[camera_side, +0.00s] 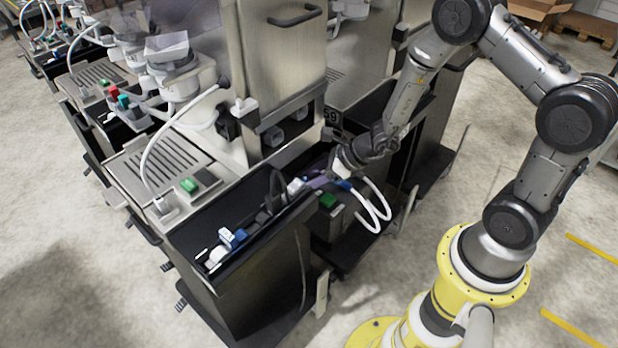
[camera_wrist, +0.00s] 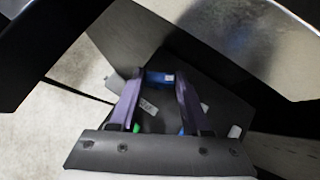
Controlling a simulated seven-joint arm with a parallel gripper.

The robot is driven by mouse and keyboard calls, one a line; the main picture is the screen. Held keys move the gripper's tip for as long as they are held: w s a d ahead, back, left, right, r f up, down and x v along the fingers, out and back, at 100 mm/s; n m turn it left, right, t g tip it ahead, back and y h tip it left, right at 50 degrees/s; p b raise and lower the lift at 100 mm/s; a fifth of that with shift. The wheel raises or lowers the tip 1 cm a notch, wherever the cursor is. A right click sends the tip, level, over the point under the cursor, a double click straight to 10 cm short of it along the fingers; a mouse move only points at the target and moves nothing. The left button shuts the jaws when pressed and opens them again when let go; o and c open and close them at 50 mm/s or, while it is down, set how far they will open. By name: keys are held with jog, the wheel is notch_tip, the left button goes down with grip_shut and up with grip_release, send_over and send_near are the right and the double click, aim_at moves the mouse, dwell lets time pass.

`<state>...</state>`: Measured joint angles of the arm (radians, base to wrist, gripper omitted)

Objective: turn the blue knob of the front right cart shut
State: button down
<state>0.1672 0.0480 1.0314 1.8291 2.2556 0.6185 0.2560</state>
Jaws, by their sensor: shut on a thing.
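The gripper is shut on this knob. In the side view the knob is largely hidden by the fingers and the dark parts around them, so how far it is turned cannot be told.
A blue and white fitting (camera_side: 233,238) lies toward the trough's left end. A green block (camera_side: 328,201) and looped white hoses (camera_side: 375,215) are close below my gripper. A tall steel cabinet (camera_side: 282,60) stands behind. The floor in front is clear.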

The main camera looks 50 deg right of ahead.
jog(key=shift+a+m+t+h, duration=0.2)
jog(key=shift+m+t+h, duration=0.2)
jog(key=shift+m+h, duration=0.6)
jog(key=shift+m, duration=0.6)
jog(key=c, duration=0.6)
grip_release()
jog(key=shift+c, duration=0.2)
jog(key=v, duration=1.4)
jog(key=shift+o, duration=0.3)
